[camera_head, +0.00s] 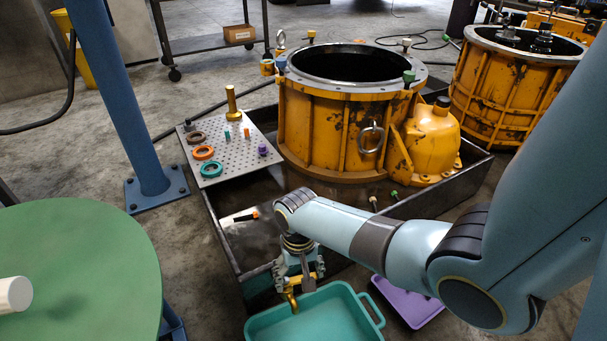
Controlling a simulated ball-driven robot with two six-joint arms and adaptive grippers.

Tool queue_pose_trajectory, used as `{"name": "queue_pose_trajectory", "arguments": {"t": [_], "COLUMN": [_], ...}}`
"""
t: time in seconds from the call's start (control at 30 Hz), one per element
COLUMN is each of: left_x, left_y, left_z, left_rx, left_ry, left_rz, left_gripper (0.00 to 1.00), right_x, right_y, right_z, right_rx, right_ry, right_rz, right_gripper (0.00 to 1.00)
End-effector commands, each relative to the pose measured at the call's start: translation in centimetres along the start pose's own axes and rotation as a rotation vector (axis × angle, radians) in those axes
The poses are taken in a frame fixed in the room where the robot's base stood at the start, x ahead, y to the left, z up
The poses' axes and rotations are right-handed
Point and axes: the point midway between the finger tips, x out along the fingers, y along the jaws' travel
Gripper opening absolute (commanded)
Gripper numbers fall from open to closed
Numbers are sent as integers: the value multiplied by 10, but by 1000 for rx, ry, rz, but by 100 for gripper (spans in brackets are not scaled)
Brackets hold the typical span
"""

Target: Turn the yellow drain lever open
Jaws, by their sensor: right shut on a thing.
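My right gripper (297,281) points down at the front wall of the dark drip pan (228,250). It is shut on the yellow drain lever (318,275), of which only a small part shows between and beside the fingers. The lever's exact angle is hidden by the gripper. A brass drain spout (291,301) sticks out just below the gripper, over the edge of a teal tray (345,312). No flow from the spout can be made out. My left gripper is not in view.
An orange transmission housing (330,125) stands in the pan, beside a perforated plate (225,172) with coloured rings. A purple tray (412,305) lies right of the teal one. A blue post (120,100) and green round table (80,260) stand at left.

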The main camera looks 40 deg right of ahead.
Motion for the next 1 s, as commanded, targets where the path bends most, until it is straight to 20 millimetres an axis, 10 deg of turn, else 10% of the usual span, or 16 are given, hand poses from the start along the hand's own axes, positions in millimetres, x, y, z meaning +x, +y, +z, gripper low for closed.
{"name": "queue_pose_trajectory", "arguments": {"t": [0.07, 0.1, 0.27, 0.67, 1.0], "left_x": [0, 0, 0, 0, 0], "left_y": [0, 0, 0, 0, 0], "left_z": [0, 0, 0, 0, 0], "left_rx": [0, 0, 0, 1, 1], "left_ry": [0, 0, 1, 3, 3], "left_rz": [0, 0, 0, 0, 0], "left_gripper": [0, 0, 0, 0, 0], "right_x": [1, 1, 0, -8, -74], "right_y": [1, 1, 1, 0, 1], "right_z": [0, 0, 0, -1, -1], "right_rx": [0, 0, -1, -1, -2], "right_ry": [-1, -1, 0, 2, 4], "right_rz": [1, 1, 1, 0, 0], "right_gripper": [18, 80, 100, 100, 100]}}
